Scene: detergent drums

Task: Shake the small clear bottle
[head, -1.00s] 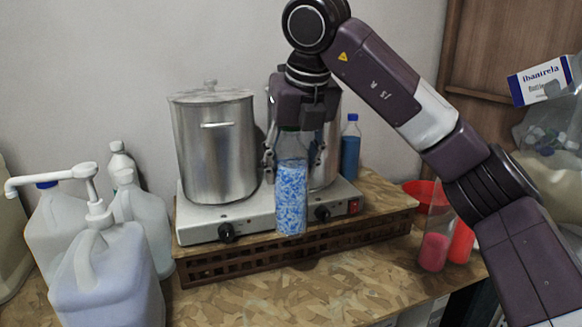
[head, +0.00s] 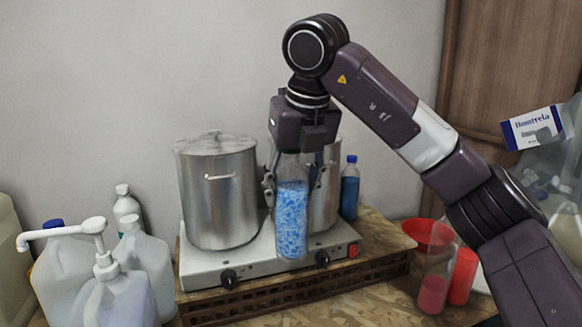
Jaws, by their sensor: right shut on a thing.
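A small clear bottle (head: 291,222) with blue and white speckled contents is in the middle of the head view. My right gripper (head: 292,180) is shut on its upper part, with a finger on each side, and holds it upright. The bottle hangs in front of the hotplate (head: 258,265) and the rear steel pot. The gripper covers part of the bottle's top. My left gripper is not in view.
A lidded steel pot (head: 218,190) stands on the hotplate, with a second pot (head: 325,195) behind the bottle. A blue bottle (head: 349,188) stands behind right. White jugs (head: 145,255) and a pump container (head: 115,300) crowd the left. A clear cylinder with red contents (head: 433,290) stands right.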

